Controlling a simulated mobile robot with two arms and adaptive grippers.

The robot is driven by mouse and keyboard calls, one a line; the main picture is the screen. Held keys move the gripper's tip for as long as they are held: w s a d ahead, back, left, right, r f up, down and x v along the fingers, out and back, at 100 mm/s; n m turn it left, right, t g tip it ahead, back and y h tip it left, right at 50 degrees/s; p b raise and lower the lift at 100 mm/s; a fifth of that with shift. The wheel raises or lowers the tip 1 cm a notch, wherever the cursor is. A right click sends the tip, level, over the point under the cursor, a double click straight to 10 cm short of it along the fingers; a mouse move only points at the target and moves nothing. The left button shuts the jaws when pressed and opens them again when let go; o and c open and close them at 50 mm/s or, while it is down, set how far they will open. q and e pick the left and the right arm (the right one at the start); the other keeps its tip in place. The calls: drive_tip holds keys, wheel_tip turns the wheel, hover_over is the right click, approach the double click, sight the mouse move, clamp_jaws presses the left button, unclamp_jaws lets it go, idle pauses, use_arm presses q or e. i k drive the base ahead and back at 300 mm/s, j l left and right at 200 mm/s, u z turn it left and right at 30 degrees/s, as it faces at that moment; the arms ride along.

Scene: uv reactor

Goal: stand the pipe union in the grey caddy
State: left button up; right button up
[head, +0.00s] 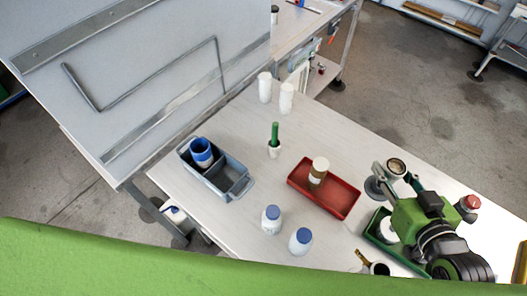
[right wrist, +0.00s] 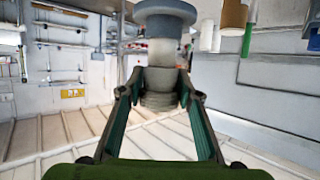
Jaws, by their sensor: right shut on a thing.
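The grey caddy (head: 203,179) stands on the white table at the left in the head view. A blue-rimmed cup sits in its far-left compartment; the compartment nearer the right looks empty. My right gripper (head: 383,179) is at the right side of the table, well away from the caddy. In the right wrist view, its two fingers (right wrist: 160,98) are shut on the pipe union (right wrist: 163,52), a grey and pale stepped cylinder with a wide flange. In the head view only a grey disc of the pipe union (head: 373,188) shows beside the fingers. My left gripper is out of view.
A red tray (head: 333,204) holding a brown-and-white jar lies between gripper and caddy. A green-handled item in a white cup (head: 274,148) and two blue-capped bottles (head: 271,219) stand nearby. White cups (head: 286,97) stand at the back. A green tray (head: 376,233) is under my right arm.

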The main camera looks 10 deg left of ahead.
sight(227, 183)
drive_tip(key=j+z, duration=0.1)
drive_tip(key=j, duration=0.3)
drive_tip(key=k+j, duration=0.1)
drive_tip(key=j, duration=0.3)
drive_tip(key=k+j+z, duration=0.15)
drive_tip(key=j, duration=0.25)
drive_tip(key=j+z, duration=0.1)
drive_tip(key=j, duration=0.3)
drive_tip(key=k+j+z, duration=0.1)
drive_tip(key=j, duration=0.3)
drive_tip(key=k+j, duration=0.15)
drive_tip(key=j, duration=0.2)
drive_tip(key=z, duration=0.05)
